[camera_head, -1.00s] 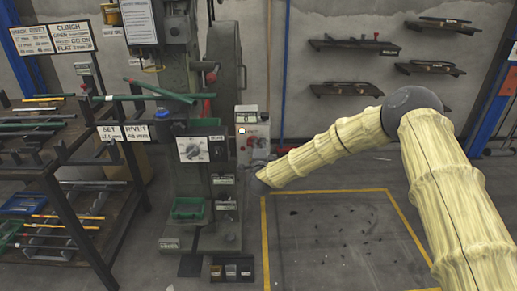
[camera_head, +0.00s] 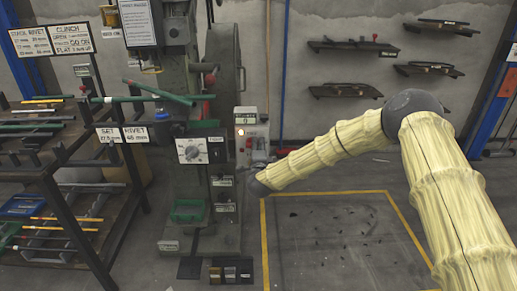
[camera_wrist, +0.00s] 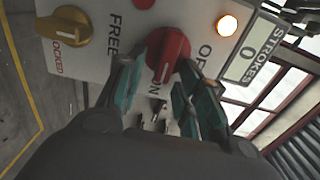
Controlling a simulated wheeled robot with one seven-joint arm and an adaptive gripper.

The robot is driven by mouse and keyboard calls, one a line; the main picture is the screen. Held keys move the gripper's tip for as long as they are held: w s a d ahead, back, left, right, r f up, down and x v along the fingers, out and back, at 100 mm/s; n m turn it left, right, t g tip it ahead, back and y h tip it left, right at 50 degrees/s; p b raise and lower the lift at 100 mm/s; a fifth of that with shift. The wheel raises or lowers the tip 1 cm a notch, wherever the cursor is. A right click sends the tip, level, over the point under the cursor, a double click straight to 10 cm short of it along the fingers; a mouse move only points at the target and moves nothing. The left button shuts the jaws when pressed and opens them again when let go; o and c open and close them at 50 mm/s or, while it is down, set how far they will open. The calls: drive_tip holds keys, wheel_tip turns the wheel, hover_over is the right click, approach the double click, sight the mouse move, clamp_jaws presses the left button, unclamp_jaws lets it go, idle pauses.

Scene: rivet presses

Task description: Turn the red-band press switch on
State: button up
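The press's control box (camera_head: 252,126) stands on the right side of the green-grey press (camera_head: 172,100). In the wrist view its red knob (camera_wrist: 166,52) lies between the ON and OFF labels. The knob's white mark points down in the picture, towards ON. A lamp (camera_wrist: 228,24) glows orange-white beside it. My gripper (camera_wrist: 163,72) has its teal fingers apart, one on each side of the red knob. I cannot tell whether they press on it. In the head view my gripper (camera_head: 256,172) is at the box's lower part, hiding some of it. No red band is clearly visible.
A rack (camera_head: 62,165) of rods stands at the left. The yellow-outlined floor (camera_head: 335,235) is mostly clear.

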drive_tip(key=shift+s, duration=0.15)
drive_tip(key=s, duration=1.1)
drive_tip(key=shift+s, duration=0.35)
drive_tip(key=shift+f, duration=0.1)
